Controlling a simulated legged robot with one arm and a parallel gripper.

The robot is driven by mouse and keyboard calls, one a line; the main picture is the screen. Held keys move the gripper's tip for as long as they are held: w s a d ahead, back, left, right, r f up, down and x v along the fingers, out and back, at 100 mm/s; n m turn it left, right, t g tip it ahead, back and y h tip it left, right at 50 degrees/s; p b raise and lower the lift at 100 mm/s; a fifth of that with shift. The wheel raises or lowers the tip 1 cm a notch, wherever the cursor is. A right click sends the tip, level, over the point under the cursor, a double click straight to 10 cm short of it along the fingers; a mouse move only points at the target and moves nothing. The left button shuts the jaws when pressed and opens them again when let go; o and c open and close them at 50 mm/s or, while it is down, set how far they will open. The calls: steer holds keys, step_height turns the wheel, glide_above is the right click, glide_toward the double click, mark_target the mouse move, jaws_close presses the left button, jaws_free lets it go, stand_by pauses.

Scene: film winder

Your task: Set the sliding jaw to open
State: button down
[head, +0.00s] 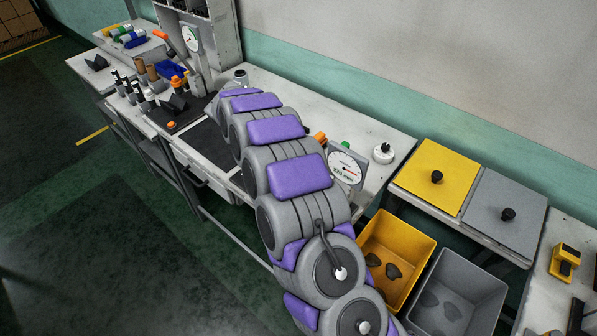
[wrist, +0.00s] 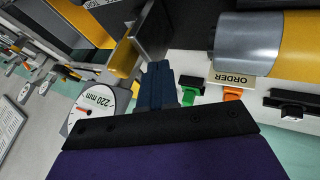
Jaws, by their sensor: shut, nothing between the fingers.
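My gripper (wrist: 158,68) shows in the wrist view with its dark blue fingers together and empty. Its tips are close below a dark grey plate (wrist: 153,32) beside a yellow block (wrist: 122,60). This plate may be the sliding jaw, but I cannot tell for sure, nor whether the fingers touch it. A round dial (wrist: 88,108) marked 220 mm is left of the fingers. A green tab (wrist: 190,92) and an orange tab (wrist: 233,93) are to the right. In the head view my arm hides my gripper and the middle of the bench; the dial (head: 345,168) shows right of my arm.
In the wrist view, a grey and yellow cylinder (wrist: 292,42) with an ORDER label (wrist: 233,78) is close on the right. In the head view, a yellow bin (head: 397,243) and a grey bin (head: 457,293) stand right of my arm. The floor at left is clear.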

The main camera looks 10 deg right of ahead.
steer(key=shift+a+f+p+v, duration=0.35)
steer(key=shift+p+v, duration=0.7)
steer(key=shift+v, duration=4.6)
steer(key=s+d+r+n+y, duration=0.2)
steer(key=s+d+r+n, duration=0.3)
steer(key=s, duration=0.3)
steer(key=s+d+r+n+y, duration=0.1)
steer(key=s+n+y, duration=0.4)
steer(key=s, duration=3)
steer(key=shift+s+d+r+n, duration=0.25)
steer(key=shift+r+n, duration=0.35)
steer(key=shift+n, duration=0.4)
